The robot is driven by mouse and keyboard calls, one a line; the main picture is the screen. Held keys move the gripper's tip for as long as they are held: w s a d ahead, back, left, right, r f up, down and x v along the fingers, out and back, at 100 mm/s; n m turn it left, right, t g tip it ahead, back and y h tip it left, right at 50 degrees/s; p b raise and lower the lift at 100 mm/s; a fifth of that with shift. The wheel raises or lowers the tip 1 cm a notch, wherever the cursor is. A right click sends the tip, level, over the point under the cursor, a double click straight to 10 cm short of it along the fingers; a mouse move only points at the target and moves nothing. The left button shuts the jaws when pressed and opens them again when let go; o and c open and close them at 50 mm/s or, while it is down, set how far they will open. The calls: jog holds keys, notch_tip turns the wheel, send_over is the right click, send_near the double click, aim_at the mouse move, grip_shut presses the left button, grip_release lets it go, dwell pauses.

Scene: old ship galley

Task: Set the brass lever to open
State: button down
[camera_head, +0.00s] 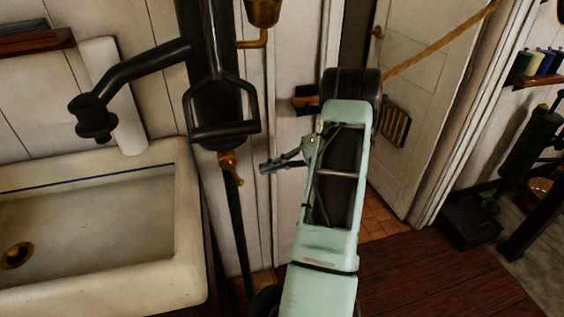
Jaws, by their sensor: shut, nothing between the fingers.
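A small brass lever (230,166) sits low on the black pump body (207,75), just under its dark looped handle. Its exact setting is too small to tell. My gripper (264,168) shows beyond the left edge of my mint-green arm and points left, toward the brass lever. The gripper is shut and empty. In the picture a small gap separates its tip from the lever; the true depth between them is hard to judge. Part of the gripper's wrist side is hidden behind my arm.
A white sink (190,230) with a brass drain fills the lower left, under the pump's black spout (125,75). A dark pipe (238,235) runs down below the lever. A brass cup (263,12) is above. A white door (420,100) and rope (440,42) are right.

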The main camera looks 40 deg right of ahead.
aim_at(239, 179)
jog(key=x, duration=0.6)
jog(key=shift+w+a+f, duration=0.1)
jog(key=shift+a+f, duration=0.05)
jog(key=shift+f, duration=0.05)
jog(key=shift+w+a+f+t+y, duration=0.3)
jog(key=shift+a+f+y, duration=0.2)
jog(key=shift+f+y, duration=0.1)
jog(key=shift+s+r, duration=0.1)
